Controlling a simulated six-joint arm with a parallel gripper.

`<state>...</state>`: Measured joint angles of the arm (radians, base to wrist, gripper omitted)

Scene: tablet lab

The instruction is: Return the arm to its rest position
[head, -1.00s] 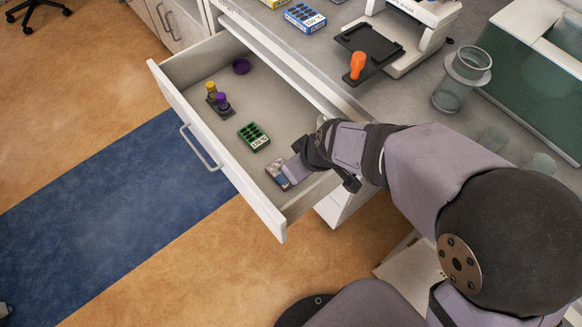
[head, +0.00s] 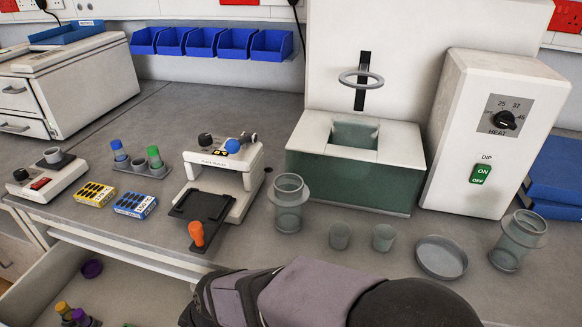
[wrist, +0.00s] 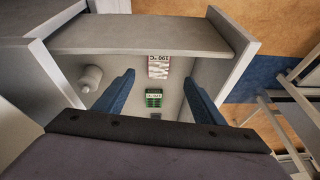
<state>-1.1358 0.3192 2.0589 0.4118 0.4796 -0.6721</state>
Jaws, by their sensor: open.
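My gripper (wrist: 159,80) shows in the wrist view as two blue fingers, spread apart with nothing held between them. It points down into the open drawer, whose near wall (wrist: 140,40) shows at the top of that view. Between the fingers, a white and red labelled box (wrist: 158,67) and a green box (wrist: 153,97) lie on the drawer floor, below the gripper. In the head view my arm (head: 300,295) crosses the bottom edge, and the gripper is out of frame.
The open drawer (head: 40,285) juts out at lower left in the head view, with a purple cap (head: 92,268) inside. On the bench are a black-stage device (head: 205,207) with an orange handle (head: 196,234), a glass jar (head: 288,203), small cups and a green-fronted bath (head: 345,183).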

